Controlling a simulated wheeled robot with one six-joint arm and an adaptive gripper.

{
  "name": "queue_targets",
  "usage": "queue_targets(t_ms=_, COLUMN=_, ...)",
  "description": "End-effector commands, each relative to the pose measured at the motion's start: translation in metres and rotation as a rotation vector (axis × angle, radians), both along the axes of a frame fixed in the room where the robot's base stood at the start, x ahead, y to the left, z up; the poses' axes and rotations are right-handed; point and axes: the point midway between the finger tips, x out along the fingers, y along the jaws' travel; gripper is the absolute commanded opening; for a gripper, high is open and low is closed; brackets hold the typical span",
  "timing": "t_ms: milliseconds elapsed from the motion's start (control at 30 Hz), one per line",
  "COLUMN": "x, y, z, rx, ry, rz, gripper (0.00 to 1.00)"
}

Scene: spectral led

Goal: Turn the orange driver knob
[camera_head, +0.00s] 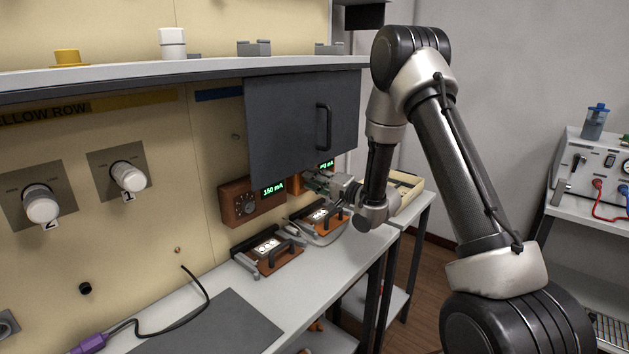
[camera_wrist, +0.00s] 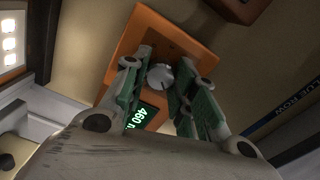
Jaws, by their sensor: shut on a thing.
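The orange driver (camera_wrist: 148,33) is a box on the wall, seen close up in the wrist view. Its round grey knob (camera_wrist: 160,76) sits between the fingers of my gripper (camera_wrist: 161,84), which is shut on it. In the head view my gripper (camera_head: 318,181) reaches the orange driver (camera_head: 296,184), and the knob is hidden there behind the gripper.
A brown driver (camera_head: 238,203) reading 150 mA is left of the orange one. Two lit LED fixtures (camera_head: 262,262) with handles sit on the bench (camera_head: 225,297) below. A dark cabinet door (camera_head: 290,125) hangs just above my gripper. A black cable (camera_head: 205,290) lies at the bench's left.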

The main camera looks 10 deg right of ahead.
Motion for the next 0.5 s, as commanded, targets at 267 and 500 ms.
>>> queue_targets(t_ms=267, x=0.0006, y=-0.0018, z=0.0002, rx=0.002, ry=0.001, rz=-0.005, gripper=0.04)
queue_targets(t_ms=500, x=0.0004, y=-0.0014, z=0.0002, rx=0.001, ry=0.001, rz=-0.003, gripper=0.49)
